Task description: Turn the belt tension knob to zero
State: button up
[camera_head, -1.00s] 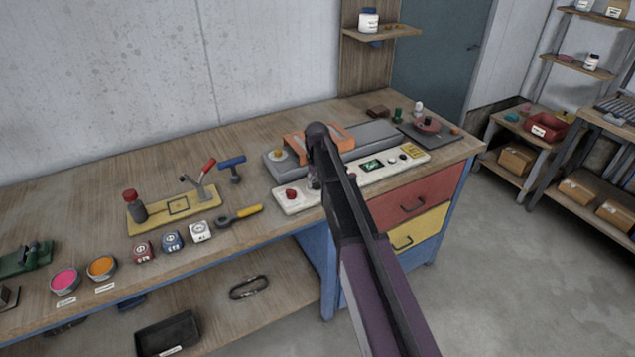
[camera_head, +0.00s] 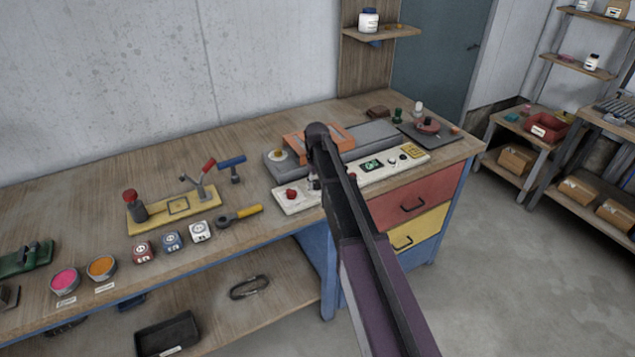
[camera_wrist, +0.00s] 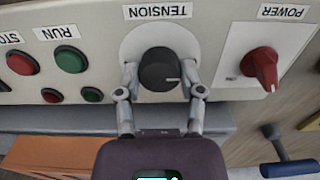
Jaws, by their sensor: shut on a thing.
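The black tension knob (camera_wrist: 160,70) sits on a pale round plate under the label TENSION in the wrist view. Its white pointer line points to the right in that view. My gripper (camera_wrist: 160,82) has one finger on each side of the knob and is shut on it. In the head view my arm covers the knob, and my gripper is largely hidden behind it at the control panel (camera_head: 298,199).
A red POWER knob (camera_wrist: 262,67) stands close to the right of the tension knob in the wrist view. A green RUN button (camera_wrist: 70,60) and a red button (camera_wrist: 22,62) lie to the left. An orange frame (camera_head: 300,143) stands behind the panel.

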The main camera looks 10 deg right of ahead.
jog(key=o, duration=1.2)
jog(key=s+m, duration=0.1)
jog(key=s, duration=0.8)
jog(key=s+m, duration=0.1)
jog(key=s, duration=0.9)
jog(key=s+m, duration=0.1)
jog(key=s, duration=0.9)
jog(key=shift+s+d+m, duration=0.15)
jog(key=shift+m, duration=0.25)
